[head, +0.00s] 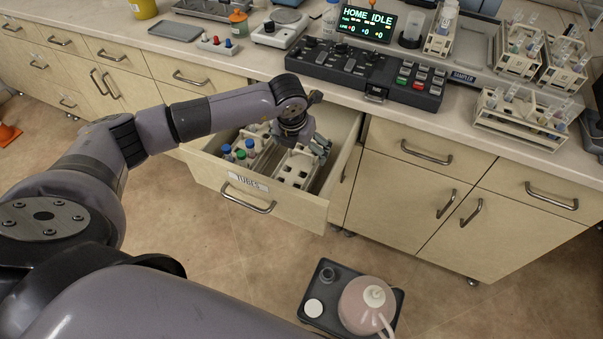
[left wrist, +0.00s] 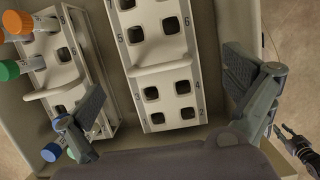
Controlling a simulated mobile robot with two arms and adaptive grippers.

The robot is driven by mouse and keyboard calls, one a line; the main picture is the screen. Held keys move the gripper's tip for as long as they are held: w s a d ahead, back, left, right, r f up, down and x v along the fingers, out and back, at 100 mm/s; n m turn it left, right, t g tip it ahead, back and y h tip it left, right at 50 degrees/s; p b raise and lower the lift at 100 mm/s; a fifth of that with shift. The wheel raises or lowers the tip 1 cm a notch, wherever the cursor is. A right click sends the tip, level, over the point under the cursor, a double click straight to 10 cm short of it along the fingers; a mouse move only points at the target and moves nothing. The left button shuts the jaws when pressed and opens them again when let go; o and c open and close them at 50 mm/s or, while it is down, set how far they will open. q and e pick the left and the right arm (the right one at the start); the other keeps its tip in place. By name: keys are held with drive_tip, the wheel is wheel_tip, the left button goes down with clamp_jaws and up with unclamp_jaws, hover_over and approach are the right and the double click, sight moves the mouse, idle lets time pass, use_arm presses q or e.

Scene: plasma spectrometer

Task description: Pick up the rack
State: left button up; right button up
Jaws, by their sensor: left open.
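An open drawer (head: 262,207) labelled TUBES holds two cream racks. The right rack (head: 293,172) has empty square holes; it also fills the middle of the left wrist view (left wrist: 157,70). The left rack (left wrist: 86,78) holds tubes with orange, green and blue caps. My left gripper (head: 319,147) is over the drawer. In the left wrist view its open fingers (left wrist: 168,88) stand apart on either side of the empty rack, the left one overlapping the tube rack in the picture. Nothing is between them in grip. A dark jointed part at the lower right may be my right gripper (left wrist: 296,146).
Above the drawer is a bench with a control panel (head: 368,75), a display (head: 367,24) and several tube racks (head: 520,118) at the right. A tray with a pink bottle (head: 367,304) stands on the floor. Drawer walls (left wrist: 208,60) bound the space around the racks.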

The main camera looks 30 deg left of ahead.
sight(302, 159)
use_arm(q)
drive_tip(key=b+x, duration=0.1)
drive_tip(key=x, duration=0.2)
drive_tip(key=shift+f, duration=0.2)
drive_tip(key=b+x, duration=0.4)
drive_tip(key=x, duration=0.1)
drive_tip(key=shift+a+f, duration=0.1)
drive_tip(key=shift+f, duration=0.05)
use_arm(e)
wheel_tip(302, 159, down, 6)
drive_tip(key=shift+r, duration=0.1)
use_arm(q)
drive_tip(key=shift+s, duration=0.1)
drive_tip(key=shift+c, duration=0.6)
drive_tip(key=c, duration=1.2)
